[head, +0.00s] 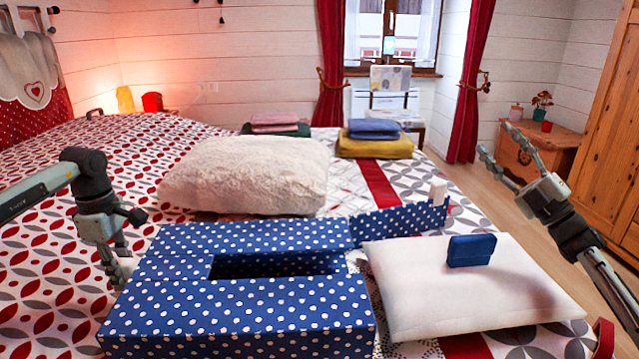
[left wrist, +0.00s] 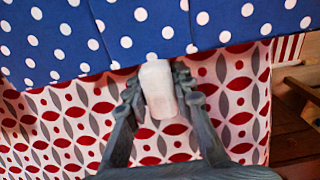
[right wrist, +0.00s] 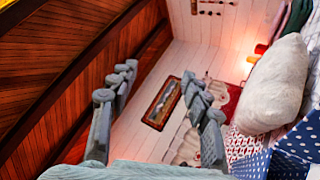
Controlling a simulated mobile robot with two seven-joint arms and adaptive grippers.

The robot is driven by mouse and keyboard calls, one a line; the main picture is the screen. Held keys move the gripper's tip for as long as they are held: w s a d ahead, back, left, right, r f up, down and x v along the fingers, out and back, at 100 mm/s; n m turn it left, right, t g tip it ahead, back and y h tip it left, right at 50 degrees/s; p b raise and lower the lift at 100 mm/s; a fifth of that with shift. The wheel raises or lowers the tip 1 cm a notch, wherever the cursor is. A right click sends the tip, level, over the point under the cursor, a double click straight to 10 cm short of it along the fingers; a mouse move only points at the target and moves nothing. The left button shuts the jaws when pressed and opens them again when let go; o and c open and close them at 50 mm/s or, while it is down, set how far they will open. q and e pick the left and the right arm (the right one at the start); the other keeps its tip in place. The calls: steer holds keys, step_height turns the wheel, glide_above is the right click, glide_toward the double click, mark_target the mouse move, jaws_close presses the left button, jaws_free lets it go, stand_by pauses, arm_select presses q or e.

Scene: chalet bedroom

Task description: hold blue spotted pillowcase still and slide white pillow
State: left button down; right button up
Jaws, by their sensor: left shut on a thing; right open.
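The blue spotted pillowcase (head: 240,318) lies on the bed like a flat box, with a dark rectangular opening in its top. A spotted strip (head: 400,220) extends from its far right side and bears a white tab (head: 438,191). The white pillow (head: 415,300) lies flat to the right of the pillowcase, with a blue block (head: 472,250) upright on it. My left gripper (head: 112,262) is at the pillowcase's left edge, shut on another white tab (left wrist: 158,88) there. My right gripper (head: 497,139) is open and empty in the air, right of and above the pillow.
A fluffy cream pillow (head: 245,175) lies behind the pillowcase. Folded cloths (head: 375,146) sit at the bed's far edge. A wooden chest (head: 540,150) and wardrobe (head: 600,120) stand at the right. A red loop (head: 603,338) shows at the near right.

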steer(key=s+a+f+n+g+y, duration=0.1)
steer(key=s+a+n+g+y, duration=0.1)
steer(key=a+n+g, duration=0.85)
steer(key=s+a+f+n+g+y, duration=0.1)
steer(key=s+a+f+n+g, duration=0.1)
steer(key=a+n+g, duration=0.8)
steer(key=n+h, duration=1.2)
steer(key=h, duration=0.3)
glide_toward(471, 251)
steer(key=shift+w+d+r+m+g, duration=0.15)
steer(key=shift+w+g, duration=0.1)
steer(key=shift+w, duration=0.3)
steer(key=shift+w+r+m+g, duration=0.1)
steer(key=shift+w+r+g, duration=0.1)
steer(key=shift+w, duration=0.35)
steer(key=shift+d+f, duration=0.15)
steer(key=shift+d, duration=0.05)
steer(key=shift+f, duration=0.35)
step_height(471, 251, down, 11)
